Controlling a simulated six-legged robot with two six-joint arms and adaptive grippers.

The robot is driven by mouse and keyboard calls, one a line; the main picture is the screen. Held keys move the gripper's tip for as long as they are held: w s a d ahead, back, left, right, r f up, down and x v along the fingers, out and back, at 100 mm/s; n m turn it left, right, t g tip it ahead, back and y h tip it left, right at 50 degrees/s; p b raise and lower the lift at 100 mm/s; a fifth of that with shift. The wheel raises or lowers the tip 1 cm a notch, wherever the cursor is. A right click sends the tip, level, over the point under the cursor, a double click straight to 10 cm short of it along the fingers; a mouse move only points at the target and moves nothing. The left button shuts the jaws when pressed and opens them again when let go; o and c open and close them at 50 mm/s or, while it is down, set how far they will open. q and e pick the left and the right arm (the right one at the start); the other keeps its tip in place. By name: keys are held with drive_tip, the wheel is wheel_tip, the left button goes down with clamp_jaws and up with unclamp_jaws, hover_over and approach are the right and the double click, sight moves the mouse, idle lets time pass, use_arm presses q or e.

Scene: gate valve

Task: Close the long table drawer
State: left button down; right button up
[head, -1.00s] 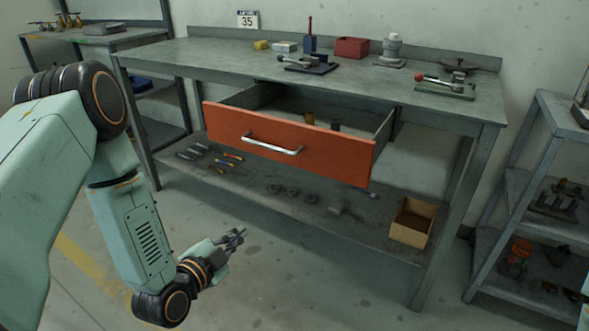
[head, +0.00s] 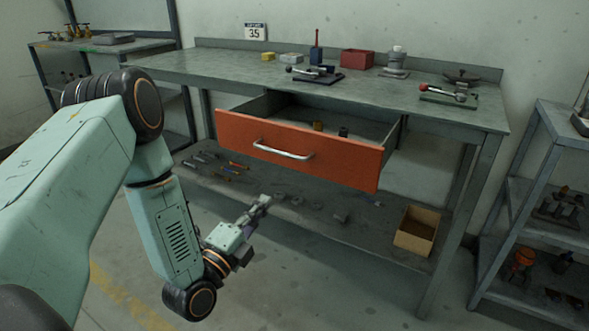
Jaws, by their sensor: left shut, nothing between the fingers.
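The long table drawer (head: 330,164) has an orange front and a curved metal handle (head: 283,150). It is pulled out from under the top of the grey workbench (head: 190,66), and its inside shows with small dark and brownish items in it. My left gripper (head: 264,200) is shut and empty. In the picture it is below the drawer front, under the handle, with a gap between. My right gripper is not in view.
The bench top holds clamps, a red box (head: 356,58) and a yellow block. The lower shelf carries several tools and an open cardboard box (head: 417,231). A grey shelf rack (head: 545,190) stands at the right. Floor in front is clear.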

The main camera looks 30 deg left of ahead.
use_arm(q)
drive_tip(key=a+b+x, duration=0.1)
drive_tip(key=b+x, duration=0.4)
drive_tip(key=x, duration=0.8)
drive_tip(key=shift+w+d, duration=0.4)
drive_tip(key=shift+d, duration=0.05)
